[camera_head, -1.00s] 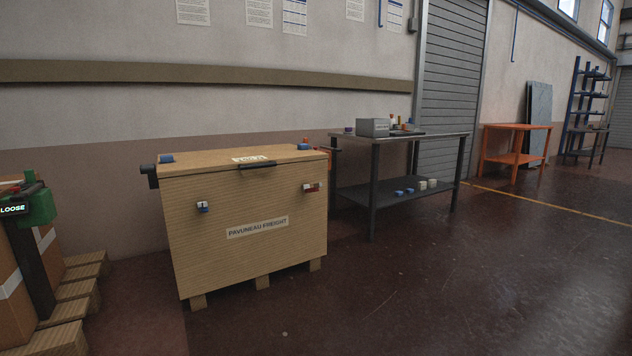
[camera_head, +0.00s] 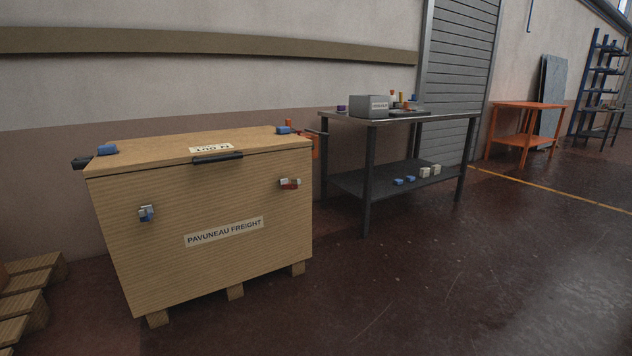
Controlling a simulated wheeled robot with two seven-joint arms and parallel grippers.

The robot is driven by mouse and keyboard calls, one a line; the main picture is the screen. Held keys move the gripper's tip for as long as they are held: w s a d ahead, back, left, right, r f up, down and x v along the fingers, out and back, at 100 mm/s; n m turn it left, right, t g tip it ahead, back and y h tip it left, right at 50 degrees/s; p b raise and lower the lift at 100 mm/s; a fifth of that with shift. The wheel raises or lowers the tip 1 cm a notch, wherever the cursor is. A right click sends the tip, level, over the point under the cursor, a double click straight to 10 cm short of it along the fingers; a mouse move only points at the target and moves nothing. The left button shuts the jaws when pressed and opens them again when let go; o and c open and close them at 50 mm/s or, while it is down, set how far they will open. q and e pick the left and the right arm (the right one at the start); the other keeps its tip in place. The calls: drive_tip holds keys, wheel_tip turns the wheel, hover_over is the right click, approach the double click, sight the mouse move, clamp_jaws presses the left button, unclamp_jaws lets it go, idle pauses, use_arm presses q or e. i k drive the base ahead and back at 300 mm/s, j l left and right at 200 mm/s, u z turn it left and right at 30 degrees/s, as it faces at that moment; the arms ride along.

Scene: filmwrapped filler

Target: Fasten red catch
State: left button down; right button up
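A large wooden crate (camera_head: 205,262) marked PAVUNEAU FREIGHT stands on the floor at the left, its lid (camera_head: 160,154) down. The red catch (camera_head: 290,184), red with a pale part, is on the upper right of the crate's front face. Whether it is fastened is too small to tell. A blue catch (camera_head: 146,214) with a pale part is on the front's left side. Blue pieces sit at the lid's left (camera_head: 107,149) and right (camera_head: 283,130) corners. A dark handle (camera_head: 217,158) is at the lid's front edge. Neither of my grippers is in view.
A dark metal table (camera_head: 368,186) with a grey box (camera_head: 370,106) on top stands right of the crate. Wooden pallet slats (camera_head: 27,283) lie at the left edge. An orange table (camera_head: 527,106) is farther back. The floor (camera_head: 430,290) in front and to the right is clear.

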sight(290, 186)
drive_tip(key=i+l, duration=0.2)
drive_tip(key=i, duration=0.35)
drive_tip(key=i+l+z, duration=0.1)
drive_tip(key=i, duration=0.45)
drive_tip(key=i+l, duration=0.3)
drive_tip(key=i, duration=0.25)
drive_tip(key=i+l, duration=0.15)
drive_tip(key=i, duration=0.4)
drive_tip(key=l+z, duration=0.05)
